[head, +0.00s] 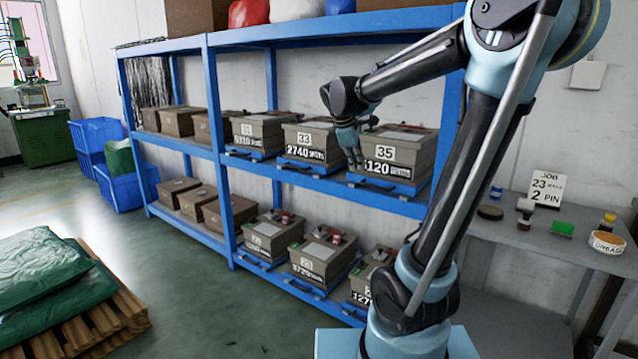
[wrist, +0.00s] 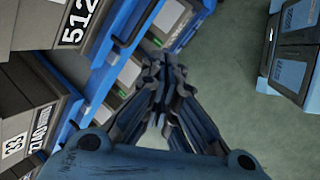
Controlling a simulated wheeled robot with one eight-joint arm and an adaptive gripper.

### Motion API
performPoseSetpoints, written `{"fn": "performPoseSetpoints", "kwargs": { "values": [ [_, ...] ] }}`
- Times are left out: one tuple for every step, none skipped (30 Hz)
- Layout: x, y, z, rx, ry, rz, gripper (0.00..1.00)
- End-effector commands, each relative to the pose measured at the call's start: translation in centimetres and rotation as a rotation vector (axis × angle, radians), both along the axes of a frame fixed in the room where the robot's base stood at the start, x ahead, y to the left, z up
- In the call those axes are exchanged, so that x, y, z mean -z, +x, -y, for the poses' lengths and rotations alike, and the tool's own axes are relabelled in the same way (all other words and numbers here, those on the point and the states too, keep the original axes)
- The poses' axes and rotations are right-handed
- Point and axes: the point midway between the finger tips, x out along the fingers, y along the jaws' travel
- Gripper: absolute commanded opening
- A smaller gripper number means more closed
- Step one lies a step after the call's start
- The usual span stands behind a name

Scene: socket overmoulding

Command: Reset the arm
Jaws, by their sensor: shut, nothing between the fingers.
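My gripper (head: 352,160) hangs at the end of my arm in the head view, in front of the upper shelf, between the box marked 33 (head: 304,139) and the box marked 35 (head: 396,149). It points downward. In the wrist view my gripper (wrist: 163,82) has its fingers together with nothing between them. The arm reaches out to the left from my base. Whether the fingers touch a box is hard to tell; they appear to hang in front of the boxes.
A blue shelf rack (head: 210,100) holds several numbered boxes on two levels. A grey side table (head: 500,232) with a job sign (head: 546,188) stands at the right. Green sacks (head: 45,275) lie on a pallet (head: 100,325) at the left. Blue crates (head: 122,192) stand behind.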

Motion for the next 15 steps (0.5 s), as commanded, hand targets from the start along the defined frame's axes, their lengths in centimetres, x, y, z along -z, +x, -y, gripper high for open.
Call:
{"fn": "performPoseSetpoints", "kwargs": {
  "values": [
    [0.6, -1.6, 1.0, 0.053, 0.028, 0.005, 0.00],
    [1.0, -2.5, 1.5, 0.087, 0.046, 0.008, 0.00],
    [1.5, -3.6, 2.1, 0.132, 0.072, 0.013, 0.00],
    [1.9, -4.5, 2.6, 0.167, 0.091, 0.017, 0.00],
    [2.3, -5.4, 3.0, 0.202, 0.107, 0.021, 0.00],
    [2.8, -6.5, 3.5, 0.247, 0.133, 0.025, 0.00],
    [3.3, -7.4, 3.9, 0.282, 0.150, 0.029, 0.00],
    [3.7, -8.3, 4.2, 0.316, 0.168, 0.032, 0.00],
    [4.3, -9.4, 4.6, 0.361, 0.191, 0.036, 0.00],
    [4.8, -10.2, 5.0, 0.397, 0.208, 0.039, 0.00],
    [5.3, -11.1, 5.2, 0.431, 0.227, 0.042, 0.00],
    [6.0, -12.2, 5.6, 0.478, 0.249, 0.046, 0.00],
    [6.5, -13.0, 5.8, 0.513, 0.267, 0.048, 0.00],
    [7.0, -13.9, 6.0, 0.548, 0.284, 0.051, 0.00],
    [7.8, -15.0, 6.3, 0.595, 0.305, 0.055, 0.00]
  ]
}}
